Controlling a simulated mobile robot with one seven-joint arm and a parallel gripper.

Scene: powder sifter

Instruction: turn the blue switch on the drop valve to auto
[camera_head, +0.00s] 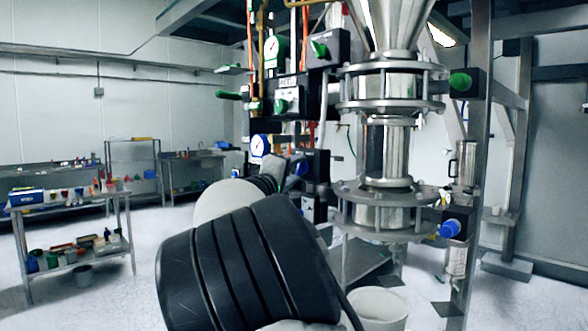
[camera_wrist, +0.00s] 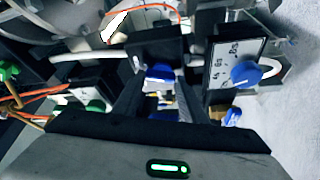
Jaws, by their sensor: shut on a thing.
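A blue switch (camera_head: 301,168) sits on a black box (camera_head: 319,166) on the valve frame in the head view, left of the lower steel valve. In the wrist view a blue switch (camera_wrist: 159,76) shows between the tips of my gripper (camera_wrist: 160,88), which is shut on it. The dark fingers and my palm hide part of the switch. I cannot read an auto mark or tell which way the switch points. In the head view my dark arm covers much of the gripper (camera_head: 277,177).
A labelled panel with another blue knob (camera_wrist: 245,73) stands close to the right of my fingers in the wrist view. Green knobs (camera_head: 319,48) sit higher. Another blue knob (camera_head: 450,228) is at the lower right. A white bucket (camera_head: 380,306) stands below. Workbenches (camera_head: 72,198) are far left.

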